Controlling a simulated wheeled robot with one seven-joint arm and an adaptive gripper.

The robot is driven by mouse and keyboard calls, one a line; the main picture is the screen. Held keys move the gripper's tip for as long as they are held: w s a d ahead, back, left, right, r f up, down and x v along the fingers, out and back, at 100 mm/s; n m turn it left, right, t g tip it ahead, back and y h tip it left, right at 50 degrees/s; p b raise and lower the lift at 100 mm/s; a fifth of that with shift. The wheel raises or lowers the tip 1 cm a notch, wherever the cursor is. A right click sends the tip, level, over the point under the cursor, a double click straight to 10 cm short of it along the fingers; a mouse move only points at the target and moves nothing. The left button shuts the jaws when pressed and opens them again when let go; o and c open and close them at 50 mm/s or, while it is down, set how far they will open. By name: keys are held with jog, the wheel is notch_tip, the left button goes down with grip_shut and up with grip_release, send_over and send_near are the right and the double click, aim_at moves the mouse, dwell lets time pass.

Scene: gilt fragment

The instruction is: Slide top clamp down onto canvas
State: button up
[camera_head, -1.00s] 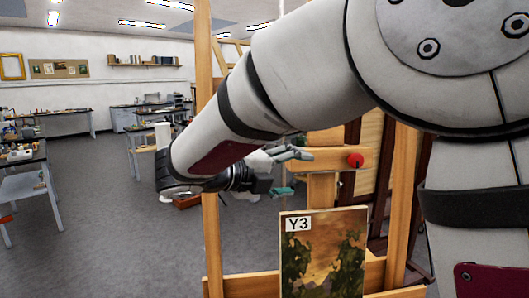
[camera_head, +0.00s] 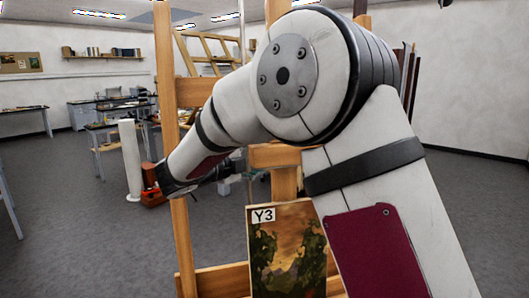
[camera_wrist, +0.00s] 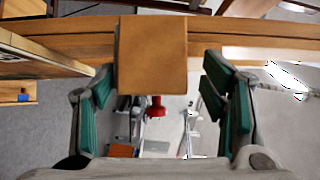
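The canvas (camera_head: 290,250), a painted landscape labelled Y3, stands upright on the easel (camera_head: 172,130). The top clamp (camera_head: 272,155) is a wooden block on the mast, with a gap between it and the canvas's top edge. My arm hides much of it in the head view. In the wrist view, a wooden block that looks like the clamp (camera_wrist: 152,55) lies between the green-padded fingers of my gripper (camera_wrist: 158,95). The fingers are apart, with gaps on both sides of the block. The red knob (camera_wrist: 156,107) shows just below the block. In the head view my gripper is mostly hidden.
The easel's wooden crossbar (camera_head: 205,92) and left upright are close to my forearm. A white cylinder (camera_head: 131,160) and a reddish-brown object (camera_head: 152,187) are behind the easel at left. Worktables (camera_head: 100,112) line the back. Grey floor is open at both sides.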

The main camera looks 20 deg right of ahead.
jog(key=shift+x, duration=1.45)
jog(key=shift+r, duration=0.1)
grip_shut()
notch_tip(320, 180, down, 9)
jog(key=s, duration=0.1)
jog(key=shift+r+b, duration=0.2)
jog(key=shift+b, duration=0.25)
jog(key=shift+s+d, duration=0.1)
grip_release()
